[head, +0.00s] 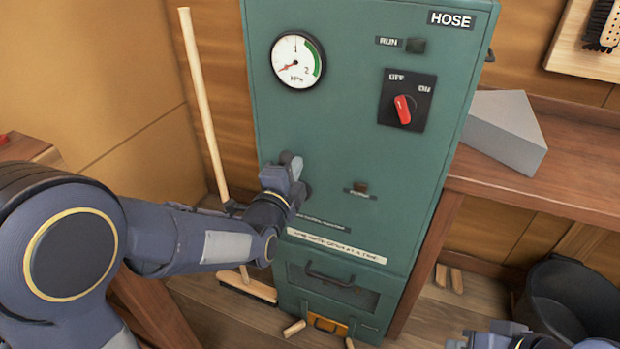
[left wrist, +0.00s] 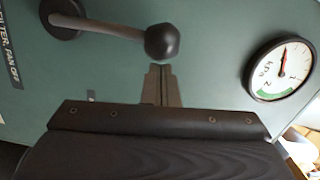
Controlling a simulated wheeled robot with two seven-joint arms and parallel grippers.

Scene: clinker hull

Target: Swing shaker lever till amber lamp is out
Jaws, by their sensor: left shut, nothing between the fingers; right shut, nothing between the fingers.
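The shaker lever is a dark arm with a round ball knob (left wrist: 162,42) on the green cabinet front (head: 345,120). Its pivot (left wrist: 65,15) shows at upper left in the left wrist view. In the head view my gripper hides most of the lever. My left gripper (head: 284,172) is shut and empty. In the left wrist view its fingertips (left wrist: 160,70) point at the knob, close to it; I cannot tell if they touch. A small brownish-amber lamp (head: 361,187) right of the lever looks dull. My right gripper (head: 458,343) is shut at the bottom edge, partly out of view.
The cabinet has a pressure gauge (head: 298,61) with its needle low, a dark RUN lamp (head: 416,45) and a red rotary switch (head: 403,110) pointing near OFF. A broom (head: 203,100) stands left of the cabinet. A workbench (head: 590,170) and black bucket (head: 570,300) are at right.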

